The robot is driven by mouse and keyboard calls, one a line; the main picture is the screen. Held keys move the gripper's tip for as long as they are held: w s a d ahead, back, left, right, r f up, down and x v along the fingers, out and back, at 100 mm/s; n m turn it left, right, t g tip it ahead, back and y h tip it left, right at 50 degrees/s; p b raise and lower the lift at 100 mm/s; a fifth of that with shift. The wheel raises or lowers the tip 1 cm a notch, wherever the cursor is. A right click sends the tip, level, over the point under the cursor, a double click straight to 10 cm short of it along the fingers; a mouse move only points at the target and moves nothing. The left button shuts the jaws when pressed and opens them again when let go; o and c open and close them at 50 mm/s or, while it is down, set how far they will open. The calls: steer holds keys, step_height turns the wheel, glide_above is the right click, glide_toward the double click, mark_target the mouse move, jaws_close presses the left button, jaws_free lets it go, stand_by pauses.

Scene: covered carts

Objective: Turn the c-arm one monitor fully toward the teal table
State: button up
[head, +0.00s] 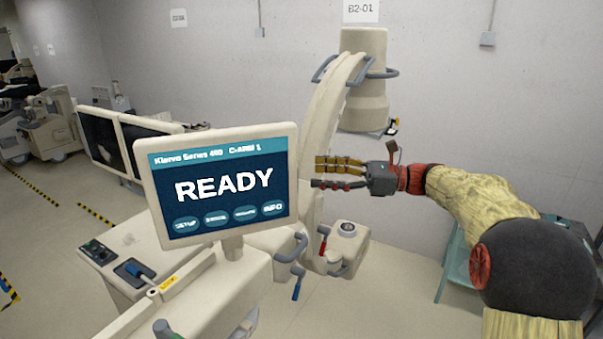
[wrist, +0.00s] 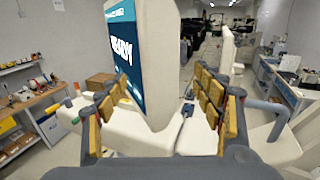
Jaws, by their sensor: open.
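The C-arm 1 monitor (head: 222,185) has a cream frame and a blue screen reading READY, which faces the head camera. It stands on a short neck above the cream C-arm base. My gripper (head: 316,173) is open and empty just right of the monitor's right edge, its fingers pointing left at it. In the wrist view, the monitor (wrist: 155,65) shows edge-on between the spread fingers (wrist: 155,98), its screen on the left side. Contact with the fingers cannot be told. The teal table (head: 455,258) is at the right, partly hidden behind my arm.
The cream C-arm arc (head: 325,110) rises behind my gripper. A second twin-screen monitor (head: 125,135) stands behind at the left. Open floor lies between the base and the teal table.

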steer(key=shift+v, duration=1.55)
